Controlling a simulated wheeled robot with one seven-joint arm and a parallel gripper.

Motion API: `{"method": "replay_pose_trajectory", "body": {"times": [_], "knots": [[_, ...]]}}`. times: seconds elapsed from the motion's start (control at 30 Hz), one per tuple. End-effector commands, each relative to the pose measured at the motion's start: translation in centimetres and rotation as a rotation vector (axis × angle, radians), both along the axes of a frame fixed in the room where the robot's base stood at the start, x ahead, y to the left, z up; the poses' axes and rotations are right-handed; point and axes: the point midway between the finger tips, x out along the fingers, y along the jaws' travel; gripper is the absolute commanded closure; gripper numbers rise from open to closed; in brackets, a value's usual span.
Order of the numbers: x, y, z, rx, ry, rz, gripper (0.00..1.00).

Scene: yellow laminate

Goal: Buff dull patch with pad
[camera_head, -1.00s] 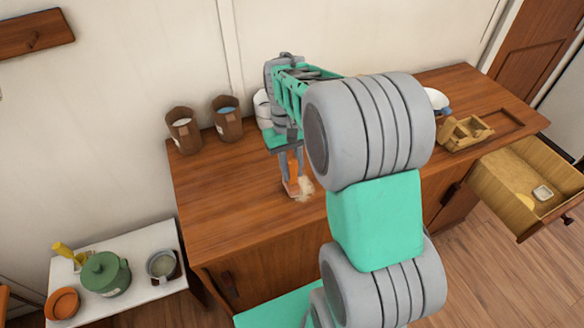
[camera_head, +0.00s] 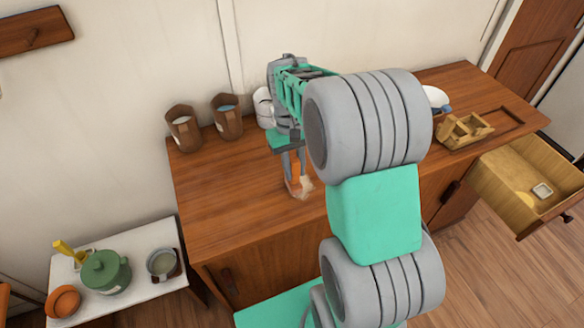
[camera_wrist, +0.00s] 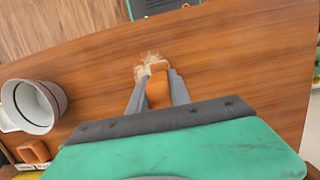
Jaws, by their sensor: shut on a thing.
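My gripper (camera_head: 296,178) points down over the wooden counter top (camera_head: 225,190) and is shut on an orange-brown pad (camera_wrist: 158,90). The pad is held low, at or very near the surface; exact contact is hard to tell. A pale, ragged dull patch (camera_head: 306,186) lies on the counter at the pad's right side in the head view. In the wrist view the dull patch (camera_wrist: 150,65) shows just beyond the pad's tip, partly hidden by the pad.
A white mug (camera_wrist: 32,106) stands left in the wrist view. Two brown wooden cups (camera_head: 227,118) stand along the wall. A wooden caddy (camera_head: 463,132) and white bowl (camera_head: 436,98) are at the right. An open drawer (camera_head: 525,185) juts out. The counter's left part is clear.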

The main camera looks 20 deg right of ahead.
Motion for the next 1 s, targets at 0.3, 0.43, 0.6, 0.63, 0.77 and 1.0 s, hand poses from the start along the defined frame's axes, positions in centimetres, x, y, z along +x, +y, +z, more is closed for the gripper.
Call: {"method": "replay_pose_trajectory", "body": {"times": [0.3, 0.43, 0.6, 0.63, 0.77, 1.0], "knots": [[0.0, -1.9, -0.1, 0.0, -0.001, -0.001, 1.0], [0.0, -1.9, -0.1, 0.0, 0.0, -0.001, 1.0], [0.0, -3.1, -0.1, -0.001, 0.001, -0.003, 1.0], [0.0, -3.4, -0.1, 0.0, 0.001, -0.003, 1.0], [-0.1, -4.4, -0.2, 0.0, 0.001, -0.002, 1.0], [-0.1, -4.4, -0.3, 0.0, 0.001, 0.0, 1.0]]}}
